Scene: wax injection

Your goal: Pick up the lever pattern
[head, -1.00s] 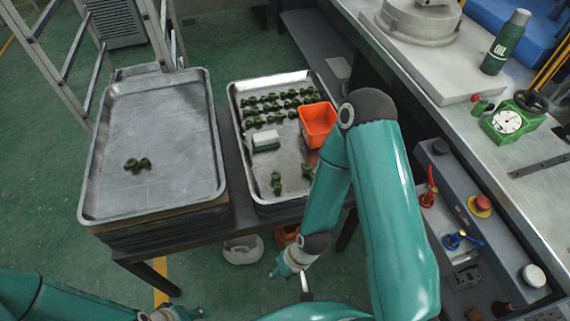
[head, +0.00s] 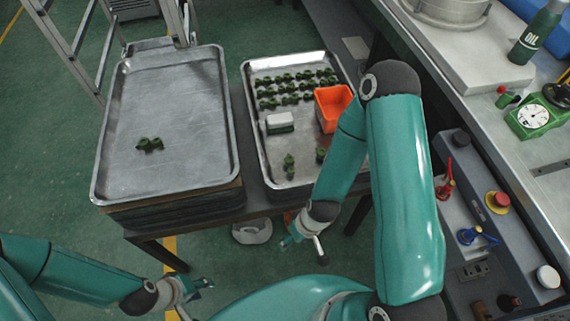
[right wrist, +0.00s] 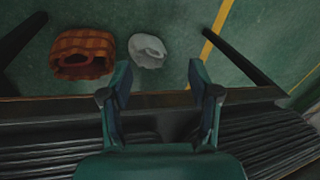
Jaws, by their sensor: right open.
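A dark green pattern (head: 149,145) lies alone on the left metal tray (head: 195,160). Several similar green patterns (head: 295,77) lie in rows at the back of the right metal tray (head: 262,175), and two more stand at its front (head: 289,166). I cannot tell which is the lever pattern. My right gripper (head: 290,241) is in front of the right tray, apart from the patterns; in the right wrist view it is open and empty (right wrist: 160,80). My left gripper (head: 203,284) is low in front of the left tray; its jaws are too small to read.
A workbench with an oil bottle (head: 537,35) and gauge (head: 533,117) stands right.

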